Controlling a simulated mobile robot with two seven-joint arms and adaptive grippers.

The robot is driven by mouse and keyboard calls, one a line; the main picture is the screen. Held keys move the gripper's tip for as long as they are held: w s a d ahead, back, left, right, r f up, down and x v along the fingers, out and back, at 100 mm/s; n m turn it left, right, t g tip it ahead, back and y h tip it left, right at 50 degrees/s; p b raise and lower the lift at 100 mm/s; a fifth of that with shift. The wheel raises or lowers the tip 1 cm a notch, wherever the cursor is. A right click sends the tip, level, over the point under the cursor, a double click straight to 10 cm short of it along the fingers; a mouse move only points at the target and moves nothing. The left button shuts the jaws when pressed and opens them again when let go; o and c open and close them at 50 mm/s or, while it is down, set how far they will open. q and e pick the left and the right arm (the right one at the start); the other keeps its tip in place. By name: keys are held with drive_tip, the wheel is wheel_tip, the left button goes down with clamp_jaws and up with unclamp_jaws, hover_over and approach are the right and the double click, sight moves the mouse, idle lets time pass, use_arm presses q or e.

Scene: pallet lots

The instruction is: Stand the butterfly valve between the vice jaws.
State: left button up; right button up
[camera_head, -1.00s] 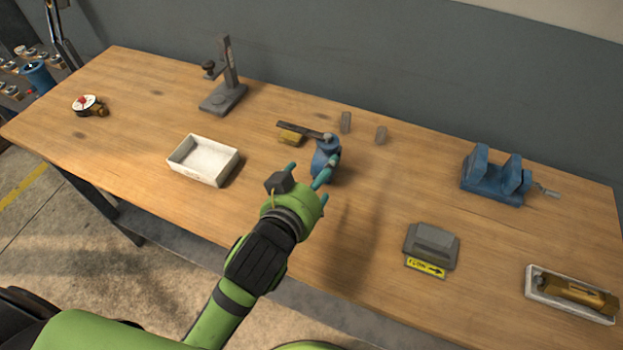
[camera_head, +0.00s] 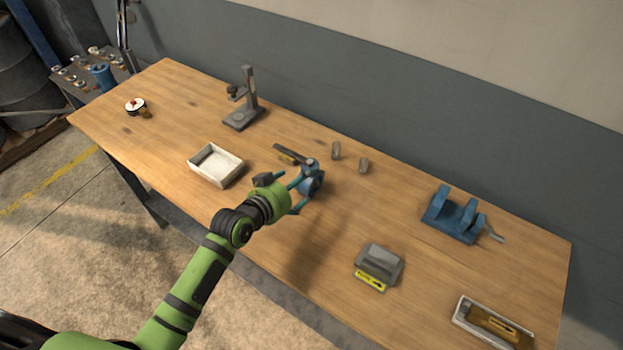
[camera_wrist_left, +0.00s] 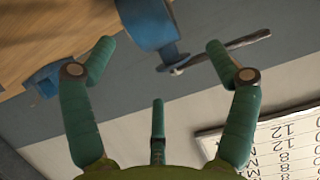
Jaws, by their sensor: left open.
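The butterfly valve (camera_head: 314,180) has a round blue body and a long dark lever (camera_head: 290,153); it stands near the middle of the bench. In the left wrist view, its blue body (camera_wrist_left: 148,22) is at the top centre, with the lever reaching right. My left gripper (camera_head: 303,190) is open at the valve's near left side, its fingers partly covering the body. In the wrist view the valve lies ahead of the spread fingertips, with visible gaps; contact cannot be told. The blue vice (camera_head: 453,216) stands at the right, its jaws apart and nothing between them.
A white tray (camera_head: 216,182) and a grey stand (camera_head: 243,112) are left. A grey block with a yellow label (camera_head: 379,264) and a filled tray (camera_head: 460,315) are front right.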

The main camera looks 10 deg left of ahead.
sight(309, 179)
use_arm(q)
drive_tip(key=shift+w+d+f, duration=0.1)
drive_tip(key=shift+w+f, duration=0.1)
drive_tip(key=shift+w, duration=0.25)
drive_tip(key=shift+w+d+f, duration=0.1)
drive_tip(key=shift+w+f, duration=0.05)
drive_tip(key=shift+w, duration=0.2)
drive_tip(key=x, duration=0.3)
drive_tip(key=shift+s+d+f+p, duration=0.1)
drive_tip(key=shift+s+d+p, duration=0.05)
drive_tip(key=shift+d+p, duration=0.2)
drive_tip(key=shift+w+d+f, duration=0.15)
drive_tip(key=shift+w+f, duration=0.2)
drive_tip(key=shift+w, duration=0.15)
drive_tip(key=shift+s+r, duration=0.1)
drive_tip(key=c, duration=1.6)
drive_tip(key=shift+c, duration=0.8)
drive_tip(key=shift+r, duration=0.15)
use_arm(e)
drive_tip(key=shift+w+a+r, duration=0.15)
drive_tip(key=shift+a+r, duration=0.3)
drive_tip(key=shift+a, duration=0.35)
